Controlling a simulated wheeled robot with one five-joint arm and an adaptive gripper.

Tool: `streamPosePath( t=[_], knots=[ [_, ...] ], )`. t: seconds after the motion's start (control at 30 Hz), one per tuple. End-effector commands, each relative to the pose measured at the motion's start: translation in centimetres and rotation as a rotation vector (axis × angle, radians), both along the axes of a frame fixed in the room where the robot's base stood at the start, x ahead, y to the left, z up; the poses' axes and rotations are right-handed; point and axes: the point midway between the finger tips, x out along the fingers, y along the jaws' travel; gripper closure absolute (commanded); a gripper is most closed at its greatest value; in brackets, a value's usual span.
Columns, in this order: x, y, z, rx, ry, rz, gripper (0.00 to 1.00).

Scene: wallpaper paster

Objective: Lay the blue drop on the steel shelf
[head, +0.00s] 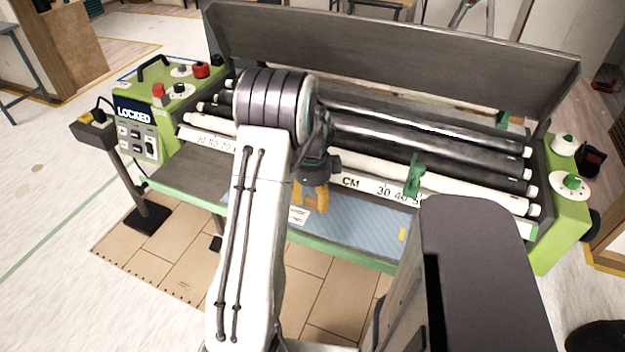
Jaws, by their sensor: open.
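The blue drop (350,233) is a pale blue patterned sheet at the front of the green paster, right of my arm. It has a yellow tab (403,234) near its right end and a white label (299,215) near its left. A bare grey surface (195,180) shows low on the machine left of my arm. A long grey metal panel (400,55) runs along the top back; I cannot tell which is the steel shelf. My gripper (311,200), with orange fingers, is open above the drop's left part. Contact is unclear, and my arm hides part of the machine.
Several rollers (430,130) and a scale strip marked CM (375,187) with a green clip (413,177) lie behind the drop. A control box reading LOCKED (135,115) stands left. A green end housing with white knobs (570,183) is right. Brown boards (165,255) cover the floor in front.

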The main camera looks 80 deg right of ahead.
Motion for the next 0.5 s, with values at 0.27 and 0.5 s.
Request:
streamPosePath(
  t=[0.27, 0.5],
  knots=[
    [0.0, 0.0, 4.5, -0.007, 0.001, 0.000, 0.48],
    [0.1, 0.2, 8.2, -0.005, 0.000, 0.000, 0.48]
  ],
)
